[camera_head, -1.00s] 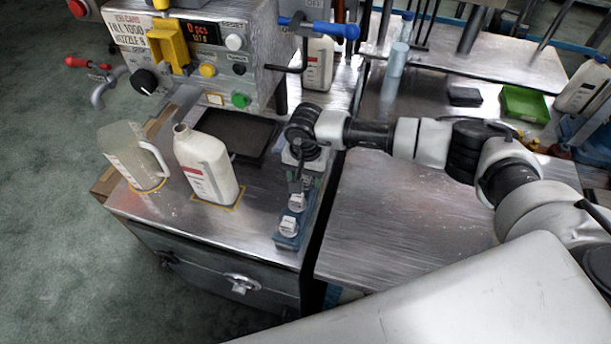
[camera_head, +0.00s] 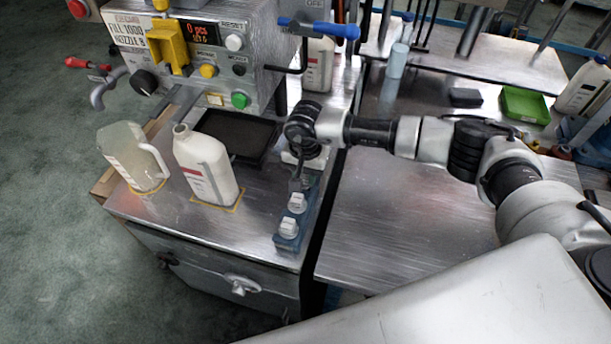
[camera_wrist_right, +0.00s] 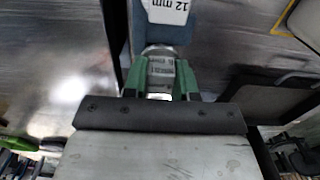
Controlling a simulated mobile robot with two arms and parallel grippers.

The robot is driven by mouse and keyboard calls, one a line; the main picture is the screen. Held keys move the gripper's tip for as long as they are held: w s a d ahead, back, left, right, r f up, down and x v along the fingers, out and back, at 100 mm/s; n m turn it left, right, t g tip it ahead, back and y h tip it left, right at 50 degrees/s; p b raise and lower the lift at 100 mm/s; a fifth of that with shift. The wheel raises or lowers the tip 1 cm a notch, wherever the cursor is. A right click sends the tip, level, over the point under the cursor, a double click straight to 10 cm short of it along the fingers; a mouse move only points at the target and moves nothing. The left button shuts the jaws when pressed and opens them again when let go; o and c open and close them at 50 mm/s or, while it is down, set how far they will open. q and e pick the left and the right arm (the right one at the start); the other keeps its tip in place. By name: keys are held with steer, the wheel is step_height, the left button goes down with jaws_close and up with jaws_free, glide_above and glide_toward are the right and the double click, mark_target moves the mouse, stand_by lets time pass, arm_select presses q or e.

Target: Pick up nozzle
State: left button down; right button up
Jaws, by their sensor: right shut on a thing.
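My right gripper (camera_head: 298,184) points down at the far end of a blue nozzle rack (camera_head: 284,244) on the metal table. In the right wrist view, the green fingers of the right gripper (camera_wrist_right: 160,80) are closed around a metallic nozzle (camera_wrist_right: 160,68) with small print on it. The gripper hides part of this nozzle, and I cannot tell whether it is still seated in the rack. Two other white-topped nozzles stand in the rack, a middle one (camera_head: 297,202) and a near one (camera_head: 288,228). A white top marked "12 mm" (camera_wrist_right: 168,10) shows beyond the fingers. My left gripper is out of view.
A white bottle (camera_head: 205,165) and a translucent jug (camera_head: 128,155) stand left of the rack. Behind them are a dark tray (camera_head: 238,130) and the filling machine (camera_head: 130,25). A gap separates this table from the right-hand table, where a green bin (camera_head: 524,104) stands.

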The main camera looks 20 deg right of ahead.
steer(key=r, duration=0.1)
steer(key=r+b, duration=0.1)
steer(key=r, duration=0.1)
steer(key=shift+s+d+r, duration=0.3)
steer(key=shift+s+r, duration=0.05)
steer(key=shift+s, duration=0.05)
steer(key=s+d+r+b, duration=0.2)
steer(key=s+d+r, duration=0.2)
steer(key=s, duration=0.5)
step_height(320, 180, up, 2)
steer(key=shift+s+d+r+b, duration=0.2)
steer(key=shift+s+r+b, duration=0.05)
steer(key=shift+s+b, duration=0.15)
